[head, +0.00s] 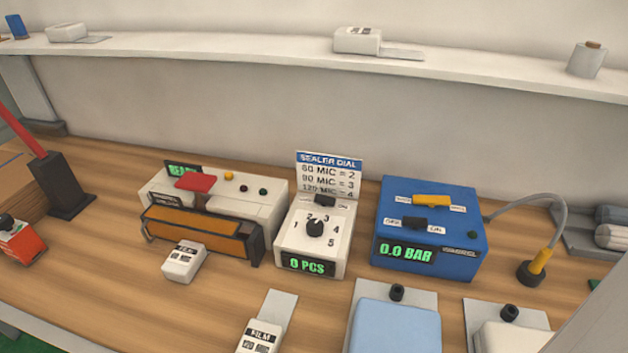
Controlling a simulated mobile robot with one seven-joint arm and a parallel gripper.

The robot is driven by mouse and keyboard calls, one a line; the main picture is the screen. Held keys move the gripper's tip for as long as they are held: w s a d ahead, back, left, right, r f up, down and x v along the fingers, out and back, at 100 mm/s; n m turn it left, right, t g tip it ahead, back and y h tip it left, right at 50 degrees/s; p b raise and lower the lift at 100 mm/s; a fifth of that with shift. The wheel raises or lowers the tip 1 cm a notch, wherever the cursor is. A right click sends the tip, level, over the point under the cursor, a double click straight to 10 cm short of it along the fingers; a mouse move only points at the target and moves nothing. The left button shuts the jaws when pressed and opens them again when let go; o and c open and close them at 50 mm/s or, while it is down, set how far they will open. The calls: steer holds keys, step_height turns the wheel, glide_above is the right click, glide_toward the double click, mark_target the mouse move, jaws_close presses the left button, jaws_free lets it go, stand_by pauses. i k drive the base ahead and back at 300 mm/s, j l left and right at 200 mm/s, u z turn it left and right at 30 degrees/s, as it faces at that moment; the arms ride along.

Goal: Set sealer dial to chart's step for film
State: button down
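The sealer dial (315,229) is a black knob on a white box (290,243), ringed by the numbers 1 to 5. I cannot tell which number it points at. The box's green display reads 0 PCS. The chart (329,175) stands behind it, headed SEALER DIAL: 60 MIC = 2, 90 MIC = 3, 120 MIC = 4. A white block labelled FILM (260,338) lies at the front on a grey sheet; its small print looks like 120 MIC. Another white FILM block (183,263) lies before the orange-fronted sealer (200,232); its thickness is unreadable. My gripper is out of view.
A blue unit (430,205) reading 0.0 BAR stands right of the dial box, with a hose to a yellow nozzle (541,262). A light-blue bag (395,328) and a white one (513,338) lie in front. A shelf (230,47) runs above. Wood at front left is clear.

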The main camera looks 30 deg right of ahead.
mark_target(315, 226)
steer(key=i+j+z, duration=0.2)
steer(key=z, duration=0.15)
steer(key=i+j+z, duration=0.15)
steer(key=z, duration=0.25)
steer(key=j, duration=0.1)
